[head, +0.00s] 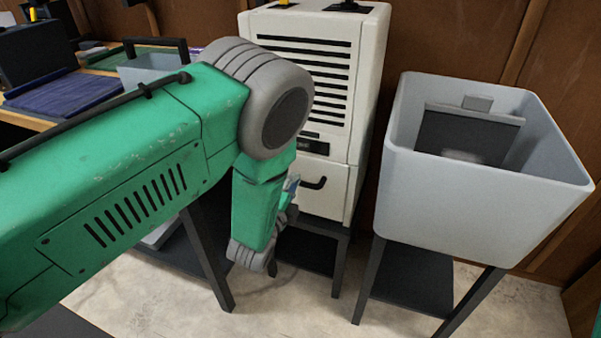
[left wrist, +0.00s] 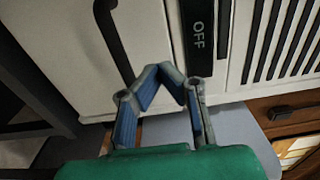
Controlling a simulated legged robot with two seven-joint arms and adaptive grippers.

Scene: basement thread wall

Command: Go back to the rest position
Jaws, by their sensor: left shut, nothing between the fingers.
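My left arm reaches in from the left in the head view, its forearm bent down in front of the white cabinet (head: 335,192). Its gripper (head: 291,186) is mostly hidden behind my green wrist, near the cabinet's lower door. In the left wrist view the gripper (left wrist: 171,72) is shut and empty, its blue-padded fingers meeting in a peak. Beyond the fingers are the cabinet's black handle (left wrist: 113,40) and a black plate reading OFF (left wrist: 196,28). I cannot tell whether the fingertips touch the cabinet. My right gripper is not in view.
A grey open bin (head: 480,205) on dark legs stands right of the cabinet, with a dark object (head: 465,135) inside. A workbench with a blue mat (head: 65,93) and a grey box (head: 150,68) is at the left. Pale floor shows below.

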